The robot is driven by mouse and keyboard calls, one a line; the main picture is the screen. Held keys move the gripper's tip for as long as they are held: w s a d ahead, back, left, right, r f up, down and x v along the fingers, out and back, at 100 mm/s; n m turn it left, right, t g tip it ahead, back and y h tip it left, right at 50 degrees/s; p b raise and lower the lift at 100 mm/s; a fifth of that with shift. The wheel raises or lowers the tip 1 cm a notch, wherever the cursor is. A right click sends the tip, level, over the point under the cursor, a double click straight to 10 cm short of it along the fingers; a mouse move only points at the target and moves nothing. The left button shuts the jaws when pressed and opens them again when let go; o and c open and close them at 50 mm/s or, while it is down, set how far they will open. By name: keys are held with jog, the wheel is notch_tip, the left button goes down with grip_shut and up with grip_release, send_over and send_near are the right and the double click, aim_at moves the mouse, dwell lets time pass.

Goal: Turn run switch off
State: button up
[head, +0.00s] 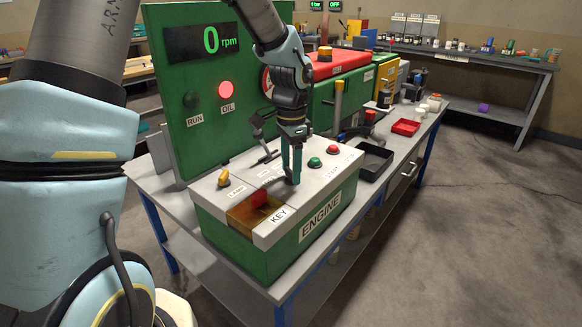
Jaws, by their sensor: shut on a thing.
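The green engine box (285,245) has a light grey top with several controls. My gripper (291,178) points straight down at the middle of this top. Its teal fingers are shut on a small dark switch, mostly hidden by the fingers; its label cannot be read, so I cannot tell from lettering that it is the run switch. A yellow knob (223,178) stands at the left of the top. The panel (215,90) behind shows 0 rpm on its display (203,42). The RUN lamp (192,99) is dark and the OIL lamp (226,90) glows red.
A green button (314,162) and a red button (333,149) stand right of my gripper. A red key piece (259,199) sits under an amber cover at the front left. A black tray (374,160) and a red tray (405,127) lie on the bench to the right.

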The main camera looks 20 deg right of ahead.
aim_at(291, 171)
jog(key=n, duration=0.5)
jog(key=shift+n+b, duration=0.3)
jog(key=n, duration=0.5)
jog(key=shift+n, duration=0.4)
jog(key=o, duration=1.4)
notch_tip(291, 171, up, 11)
jog(key=shift+f+b, duration=0.1)
jog(key=shift+b, duration=0.8)
